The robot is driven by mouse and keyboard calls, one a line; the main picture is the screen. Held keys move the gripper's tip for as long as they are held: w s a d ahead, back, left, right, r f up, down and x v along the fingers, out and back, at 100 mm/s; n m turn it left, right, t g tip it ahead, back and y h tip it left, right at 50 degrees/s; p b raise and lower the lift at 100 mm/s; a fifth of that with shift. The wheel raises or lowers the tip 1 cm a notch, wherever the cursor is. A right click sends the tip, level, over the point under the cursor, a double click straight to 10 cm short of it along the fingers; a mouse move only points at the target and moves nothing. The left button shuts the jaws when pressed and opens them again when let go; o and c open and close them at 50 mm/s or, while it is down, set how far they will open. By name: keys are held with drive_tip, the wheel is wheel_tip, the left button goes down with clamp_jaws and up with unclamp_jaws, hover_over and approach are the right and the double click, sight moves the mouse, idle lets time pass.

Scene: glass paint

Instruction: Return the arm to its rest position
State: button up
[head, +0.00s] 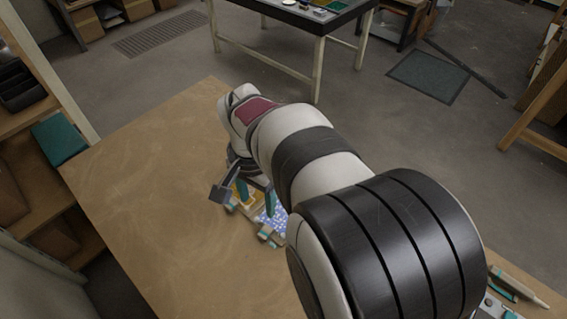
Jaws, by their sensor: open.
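My arm reaches forward over the wooden table and hides much of its right side. My gripper (256,192) is at the far end of the arm, above several small coloured pieces on the table. Its jaws are open, and I see nothing held between them. A blue and white speckled piece (272,225) lies under and beside the gripper, partly hidden by the arm. Teal and tan blocks (268,235) sit along its near edge. An orange-yellow patch shows just behind the jaws. I cannot tell whether the fingers touch any of these pieces.
The wooden table (150,190) is clear on its left side. A shelf (40,160) with a teal box (59,139) stands at the left. A pen-like tool (518,287) lies at the lower right. Another table (290,18) stands beyond, across open floor.

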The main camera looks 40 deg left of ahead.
drive_tip(key=w+d+r+m, duration=0.2)
drive_tip(key=d+r, duration=0.1)
drive_tip(key=d, duration=0.9)
drive_tip(key=w+d+r+m, duration=0.15)
drive_tip(key=d+r, duration=0.25)
drive_tip(key=d, duration=0.8)
drive_tip(key=s+d+f+m+y, duration=0.1)
drive_tip(key=s+d+m, duration=0.3)
drive_tip(key=s+d, duration=0.5)
drive_tip(key=shift+s+d+f+y, duration=0.3)
drive_tip(key=shift+d+f+y, duration=0.1)
drive_tip(key=shift+d, duration=0.1)
